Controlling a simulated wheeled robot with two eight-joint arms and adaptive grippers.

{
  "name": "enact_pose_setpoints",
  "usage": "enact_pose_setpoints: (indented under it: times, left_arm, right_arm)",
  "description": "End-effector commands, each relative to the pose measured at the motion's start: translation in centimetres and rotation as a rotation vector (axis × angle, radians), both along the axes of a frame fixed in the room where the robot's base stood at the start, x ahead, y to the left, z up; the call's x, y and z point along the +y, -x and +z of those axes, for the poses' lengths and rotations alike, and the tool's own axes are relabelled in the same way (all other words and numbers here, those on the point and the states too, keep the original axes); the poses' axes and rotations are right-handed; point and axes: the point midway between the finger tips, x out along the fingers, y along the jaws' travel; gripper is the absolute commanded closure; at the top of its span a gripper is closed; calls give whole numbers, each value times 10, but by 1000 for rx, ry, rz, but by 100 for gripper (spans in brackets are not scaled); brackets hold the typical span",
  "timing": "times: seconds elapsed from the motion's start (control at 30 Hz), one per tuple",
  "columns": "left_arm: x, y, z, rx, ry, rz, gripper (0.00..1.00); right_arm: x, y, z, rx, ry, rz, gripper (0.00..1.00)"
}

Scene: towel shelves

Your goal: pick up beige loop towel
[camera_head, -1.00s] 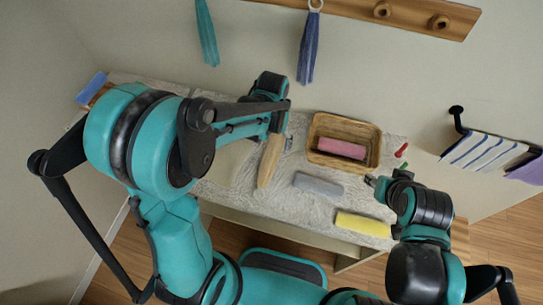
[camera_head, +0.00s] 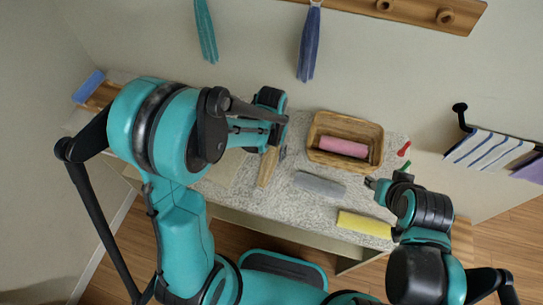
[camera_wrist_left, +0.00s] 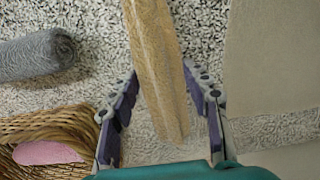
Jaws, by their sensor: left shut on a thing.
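The beige loop towel (camera_head: 267,170) shows as a narrow tan strip below my left gripper (camera_head: 272,140) in the head view. In the left wrist view, the towel (camera_wrist_left: 155,60) runs between the two fingers of my left gripper (camera_wrist_left: 160,78), which is shut on it. The exact contact is hard to see, and the towel's loop cannot be made out. My right gripper (camera_head: 372,183) is over the right part of the counter, away from the towel; its jaw opening is unclear.
A wicker basket (camera_head: 374,158) with a pink rolled towel (camera_head: 342,147) stands on the speckled counter (camera_head: 290,208). A grey roll (camera_head: 319,184) and yellow towel (camera_head: 363,224) lie nearby. Teal (camera_head: 206,32) and blue (camera_head: 308,45) towels hang on the wall. Striped towels (camera_head: 487,149) hang at right.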

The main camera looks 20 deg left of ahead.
Motion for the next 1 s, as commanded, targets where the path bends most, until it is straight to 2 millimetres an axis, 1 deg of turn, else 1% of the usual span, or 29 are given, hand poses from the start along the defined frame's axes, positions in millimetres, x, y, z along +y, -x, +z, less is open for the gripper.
enact_pose_setpoints:
  times: [0.2,0.33,0.47,0.57,0.6,0.67,0.8,1.0]
  left_arm:
    - [0,0,0,0,0,0,83]
    - [0,0,6,0,0,0,83]
    - [0,0,22,0,0,0,83]
    - [0,0,41,0,0,0,83]
    - [-3,-2,48,0,0,-2,83]
    - [-17,-10,54,0,0,-6,83]
    - [-45,-26,74,0,0,-6,83]
    - [-77,-46,95,0,0,-3,83]
  right_arm:
    - [0,0,0,0,0,0,60]
    - [0,0,3,0,0,0,60]
    - [0,0,9,0,0,0,60]
    - [0,0,17,0,0,0,60]
    - [0,0,20,0,0,0,60]
    - [0,0,23,0,0,0,60]
    - [0,0,30,0,0,0,60]
    - [0,0,38,0,0,0,60]
